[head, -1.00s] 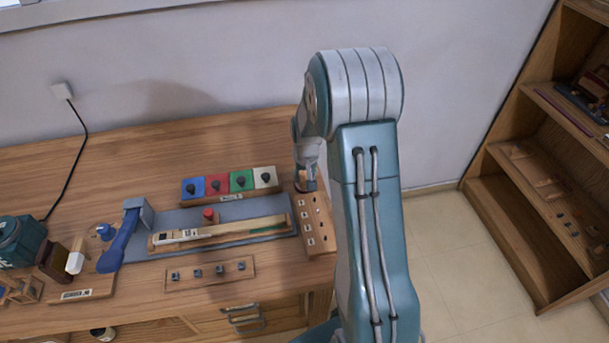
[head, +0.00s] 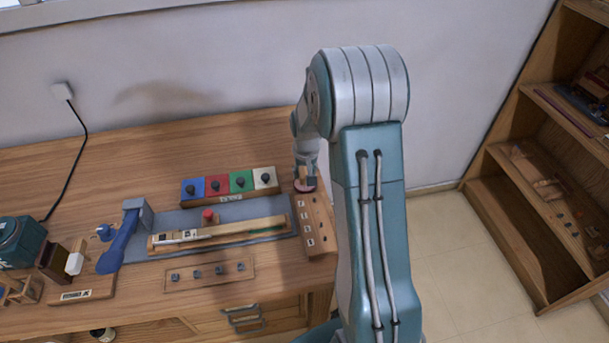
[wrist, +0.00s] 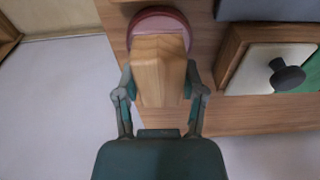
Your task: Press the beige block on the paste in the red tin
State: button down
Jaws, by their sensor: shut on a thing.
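My gripper (wrist: 160,98) is shut on the beige block (wrist: 160,65), a light wooden piece held between the two fingers in the wrist view. The red tin (wrist: 158,22) is a round pinkish-red dish just beyond the block's far end, partly covered by it. I cannot tell whether the block touches the paste, which is hidden. In the head view my gripper (head: 306,176) is at the right end of the bench, over the red tin (head: 305,188), partly hidden behind my arm.
A board with blue, red, green and white squares and black knobs (head: 230,185) lies left of the tin. A wooden block with pale labels (head: 314,225) stands in front of it. The bench (head: 130,160) is clear at the back left. Shelves (head: 550,150) stand at right.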

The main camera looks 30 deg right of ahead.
aim_at(304, 168)
jog(key=shift+r, duration=2.55)
